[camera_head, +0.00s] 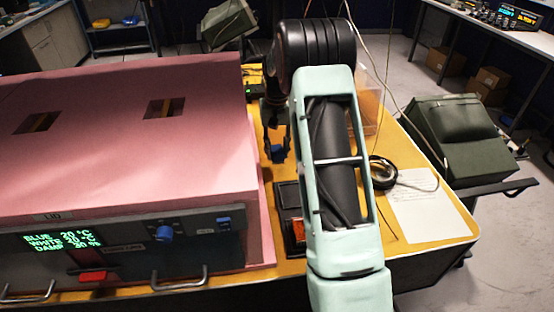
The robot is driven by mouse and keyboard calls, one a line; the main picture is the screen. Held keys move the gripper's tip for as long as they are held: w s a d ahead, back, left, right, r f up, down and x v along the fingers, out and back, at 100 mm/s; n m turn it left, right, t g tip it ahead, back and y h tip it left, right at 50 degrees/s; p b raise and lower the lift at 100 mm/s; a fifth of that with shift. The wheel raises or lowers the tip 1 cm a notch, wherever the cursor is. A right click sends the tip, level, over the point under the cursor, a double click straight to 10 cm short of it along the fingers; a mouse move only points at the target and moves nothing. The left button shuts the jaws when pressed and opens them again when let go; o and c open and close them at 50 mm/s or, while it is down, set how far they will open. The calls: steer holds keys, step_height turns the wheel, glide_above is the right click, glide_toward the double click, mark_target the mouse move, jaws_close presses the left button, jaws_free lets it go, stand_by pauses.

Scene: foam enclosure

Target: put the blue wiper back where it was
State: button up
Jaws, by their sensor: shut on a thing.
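My gripper (277,148) hangs pointing down just right of the pink foam enclosure, over the yellow table top. It is shut on a small blue thing, which looks like the blue wiper (278,154). Only a little of the wiper shows between the dark fingers. I cannot tell whether its lower end touches the table. A dark tray or holder (287,196) lies on the table nearer to me, partly hidden behind my arm.
The pink foam enclosure (120,130) with two slots in its top fills the left. Its front panel (130,247) has a display, knob and handles. Right of my arm are a clear box (368,105), a black cable coil (383,172) and a paper sheet (428,208).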

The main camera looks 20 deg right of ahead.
mark_target(277, 159)
steer(key=shift+f, duration=1.9)
steer(key=shift+f, duration=0.2)
steer(key=o, duration=1.2)
steer(key=shift+r, duration=0.15)
step_height(277, 159, up, 12)
steer(key=shift+r+b, duration=0.1)
steer(key=shift+b, duration=0.25)
